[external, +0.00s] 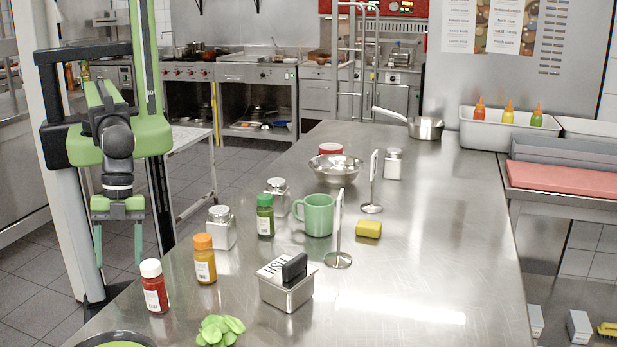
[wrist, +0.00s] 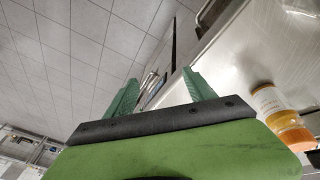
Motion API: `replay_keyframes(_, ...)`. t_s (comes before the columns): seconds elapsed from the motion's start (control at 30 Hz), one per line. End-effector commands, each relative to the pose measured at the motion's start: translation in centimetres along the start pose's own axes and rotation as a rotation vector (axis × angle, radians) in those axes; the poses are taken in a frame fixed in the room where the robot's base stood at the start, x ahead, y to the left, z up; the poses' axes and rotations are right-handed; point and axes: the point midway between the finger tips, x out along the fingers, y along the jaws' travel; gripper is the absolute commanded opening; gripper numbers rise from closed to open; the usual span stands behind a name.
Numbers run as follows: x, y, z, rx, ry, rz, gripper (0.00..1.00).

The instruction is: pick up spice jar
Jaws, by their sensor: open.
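The task does not say which one is meant. My gripper (external: 118,242) is open and empty, its fingers pointing down beyond the table's left edge, to the left of the jars. In the wrist view my gripper (wrist: 161,88) has nothing between its fingers. The orange-capped jar (wrist: 277,112) shows at the right there, apart from the fingers.
The table's right front is clear.

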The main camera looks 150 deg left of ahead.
Motion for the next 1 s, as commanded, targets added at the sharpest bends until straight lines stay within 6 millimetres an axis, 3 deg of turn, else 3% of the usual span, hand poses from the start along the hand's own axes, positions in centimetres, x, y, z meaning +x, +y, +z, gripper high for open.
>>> replay_keyframes(0.03,-5.0,-3.0,-3.3,-0.022,0.009,-0.015,0.63)
replay_keyframes(0.13,-10.8,-11.5,-4.8,-0.065,-0.040,-0.077,0.63)
replay_keyframes(0.2,-14.7,-17.5,-4.8,-0.096,-0.087,-0.118,0.63)
replay_keyframes(0.3,-19.5,-24.6,-3.8,-0.138,-0.149,-0.156,0.63)
replay_keyframes(0.4,-22.7,-29.4,-2.3,-0.168,-0.196,-0.177,0.63)
replay_keyframes(0.5,-24.1,-31.9,-1.2,-0.183,-0.222,-0.186,0.63)
replay_keyframes(0.67,-24.0,-32.6,-0.6,-0.187,-0.231,-0.188,0.63)
replay_keyframes(0.83,-22.4,-32.8,-0.3,-0.186,-0.230,-0.188,0.63)
replay_keyframes(1.0,-19.1,-33.3,0.6,-0.186,-0.230,-0.188,0.63)
